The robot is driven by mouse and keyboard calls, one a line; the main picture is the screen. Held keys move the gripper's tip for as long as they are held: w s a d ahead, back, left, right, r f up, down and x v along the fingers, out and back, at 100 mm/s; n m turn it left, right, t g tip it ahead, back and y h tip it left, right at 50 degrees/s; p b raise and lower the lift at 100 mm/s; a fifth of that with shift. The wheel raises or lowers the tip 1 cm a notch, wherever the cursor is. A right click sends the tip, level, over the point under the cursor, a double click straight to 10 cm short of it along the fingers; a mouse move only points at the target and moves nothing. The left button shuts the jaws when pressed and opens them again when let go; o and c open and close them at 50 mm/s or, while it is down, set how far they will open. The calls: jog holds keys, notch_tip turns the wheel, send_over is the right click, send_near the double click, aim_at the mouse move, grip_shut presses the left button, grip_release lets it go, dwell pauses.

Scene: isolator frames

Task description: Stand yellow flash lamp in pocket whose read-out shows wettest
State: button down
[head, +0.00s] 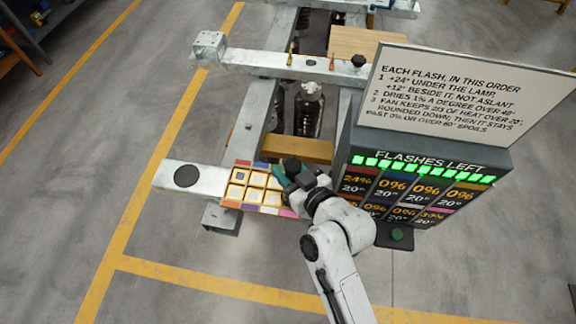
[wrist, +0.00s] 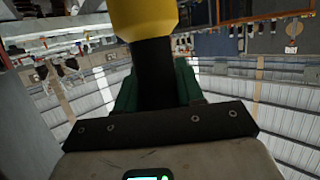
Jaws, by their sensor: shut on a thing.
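My gripper (head: 280,176) is over the right side of the pocket tray (head: 230,203) in the head view. In the wrist view its green fingers (wrist: 153,88) are shut on the black grip of the yellow flash lamp (wrist: 145,17). In the head view I cannot make out the lamp behind my gripper. The tray has several pale square pockets with coloured edges; my gripper and arm hide some. The read-out panel (head: 418,172) shows 24% at top left, 0% along the rest of the top row, and what looks like 30% at bottom right; bottom left is partly covered.
A rule board (head: 450,95) stands above the panel, over a row of green lights (head: 425,167). A green button (head: 397,234) is low beside the panel. Metal beams (head: 255,125) surround the tray, with a dark bottle (head: 309,115) behind. Open floor lies left.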

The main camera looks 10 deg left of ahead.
jog(key=shift+w+r, duration=0.1)
jog(key=c, duration=1.2)
grip_release()
jog(key=shift+f, duration=0.25)
jog(key=o, duration=0.5)
jog(key=shift+r, duration=0.1)
jog(key=shift+r, duration=0.15)
jog(key=shift+s+d, duration=0.25)
jog(key=shift+s, duration=0.1)
jog(key=b+v, duration=0.2)
jog(key=v, duration=0.9)
jog(key=shift+s+r, duration=0.1)
jog(key=shift+s, duration=0.05)
